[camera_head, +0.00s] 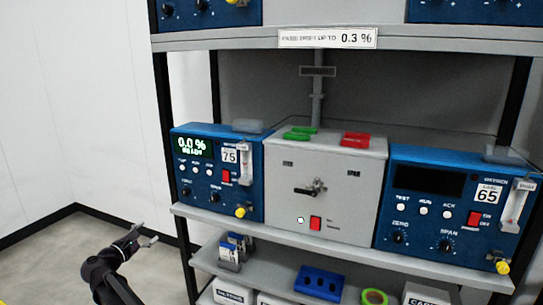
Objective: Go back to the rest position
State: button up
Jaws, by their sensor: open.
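My gripper (147,236) is at the lower left of the head view, at the end of my dark arm. It is out in front of the bare floor and wall, to the left of the shelf rack, and its thin fingers look apart and empty. It touches nothing that I can see. Most of my arm is cut off by the bottom edge.
A shelf rack (290,241) fills the right side. On it stand a lit blue analyser (205,205), a grey valve box (345,215) and a dark-screened blue analyser (420,235). A blue block (318,284) and green tape (374,297) lie below.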

jog(key=d+f+m+g, duration=0.3)
jog(key=d+f+m, duration=0.1)
jog(key=d, duration=0.7)
jog(key=d+f+m+g+h, duration=0.1)
jog(key=d+f+m+g, duration=0.25)
jog(key=d, duration=0.85)
jog(key=d+f+m+g, duration=0.3)
jog(key=d+f, duration=0.1)
jog(key=d, duration=0.7)
jog(key=s+d+f+m+g+y, duration=0.4)
jog(key=s+d+m, duration=0.3)
jog(key=s+d, duration=0.35)
jog(key=s+d+f+m+g+y, duration=0.35)
jog(key=s+d+m, duration=0.25)
jog(key=s+d, duration=0.45)
notch_tip(320, 180, up, 27)
jog(key=w+d+p, duration=0.1)
jog(key=p, duration=2.5)
jog(key=shift+w+d+p, duration=0.2)
jog(key=shift+w+p, duration=0.15)
jog(key=shift+w, duration=0.05)
